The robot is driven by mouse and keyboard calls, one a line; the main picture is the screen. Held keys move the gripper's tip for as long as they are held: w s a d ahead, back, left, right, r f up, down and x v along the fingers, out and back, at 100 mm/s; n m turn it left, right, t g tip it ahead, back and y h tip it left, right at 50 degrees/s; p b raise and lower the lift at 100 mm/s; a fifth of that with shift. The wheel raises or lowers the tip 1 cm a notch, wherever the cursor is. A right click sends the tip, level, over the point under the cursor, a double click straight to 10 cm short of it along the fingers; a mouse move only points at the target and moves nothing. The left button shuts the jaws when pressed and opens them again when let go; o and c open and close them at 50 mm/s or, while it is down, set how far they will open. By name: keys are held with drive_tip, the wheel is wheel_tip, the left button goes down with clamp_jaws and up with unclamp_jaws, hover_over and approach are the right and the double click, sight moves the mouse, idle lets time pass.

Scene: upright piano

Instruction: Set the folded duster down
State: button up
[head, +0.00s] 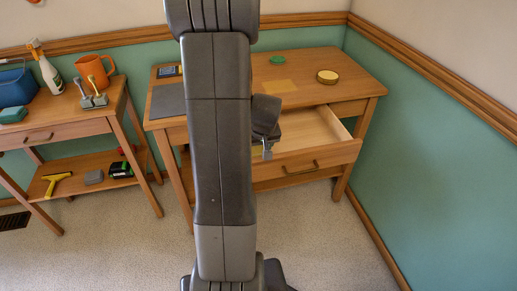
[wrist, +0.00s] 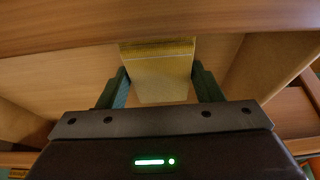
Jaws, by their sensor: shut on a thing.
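The folded duster (wrist: 158,75) is a yellow, flat-folded cloth between the two fingers of my gripper (wrist: 162,88) in the wrist view. The gripper is shut on it. In the head view my gripper (head: 266,152) is low at the open drawer (head: 310,133) of the wooden desk, toward its left side. A bit of yellow (head: 257,151) shows beside the fingers there; most of the duster is hidden by my arm. Whether the duster touches the drawer floor I cannot tell.
A side table (head: 52,131) with a mug and spray bottle stands left. A green wall is close on the right.

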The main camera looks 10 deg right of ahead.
drive_tip(key=shift+f, duration=0.25)
drive_tip(key=shift+f, duration=0.15)
drive_tip(key=o, duration=0.9)
drive_tip(key=shift+r, duration=0.25)
drive_tip(key=p+v, duration=0.2)
drive_tip(key=v, duration=0.9)
drive_tip(key=shift+s+r+p, duration=0.2)
drive_tip(key=shift+r+p, duration=0.1)
drive_tip(key=shift+r, duration=0.05)
